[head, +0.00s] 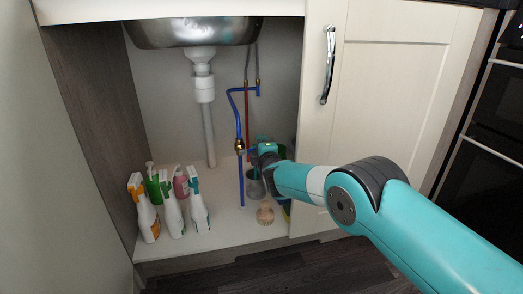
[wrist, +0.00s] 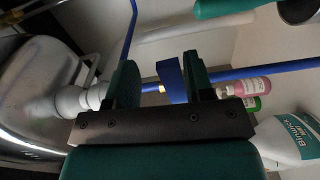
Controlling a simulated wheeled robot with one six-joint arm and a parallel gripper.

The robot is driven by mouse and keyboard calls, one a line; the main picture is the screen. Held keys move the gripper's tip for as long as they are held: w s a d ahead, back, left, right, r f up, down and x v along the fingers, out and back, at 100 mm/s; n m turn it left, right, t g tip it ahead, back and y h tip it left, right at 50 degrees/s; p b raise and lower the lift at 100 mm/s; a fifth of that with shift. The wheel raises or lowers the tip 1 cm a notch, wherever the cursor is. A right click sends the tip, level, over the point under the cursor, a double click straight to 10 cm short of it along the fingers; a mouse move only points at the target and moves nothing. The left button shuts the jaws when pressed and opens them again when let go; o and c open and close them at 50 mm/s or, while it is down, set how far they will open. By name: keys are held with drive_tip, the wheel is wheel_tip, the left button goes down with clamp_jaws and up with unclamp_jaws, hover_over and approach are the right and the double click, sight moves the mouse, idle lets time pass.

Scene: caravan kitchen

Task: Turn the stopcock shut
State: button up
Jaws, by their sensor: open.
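The stopcock (head: 239,145) is a brass fitting on the blue pipe (head: 241,185) under the sink. In the wrist view its blue lever (wrist: 171,79) stands between my two fingers, with a bit of brass beside it. The lever sits nearer the right finger; I cannot tell whether it touches. My gripper (head: 254,150) is open, just right of the stopcock in the head view, and also shows in the wrist view (wrist: 159,75). The gripper body hides part of the stopcock in the wrist view.
Several spray bottles (head: 172,212) stand at the cupboard's left. A white drain pipe (head: 207,130) hangs from the sink (head: 190,33). A cupboard door (head: 385,90) with a handle is on the right. A small pinkish-tan item (head: 265,213) stands below my gripper. The front middle floor is clear.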

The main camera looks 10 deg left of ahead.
wheel_tip(320, 180, up, 18)
drive_tip(key=p, duration=0.7)
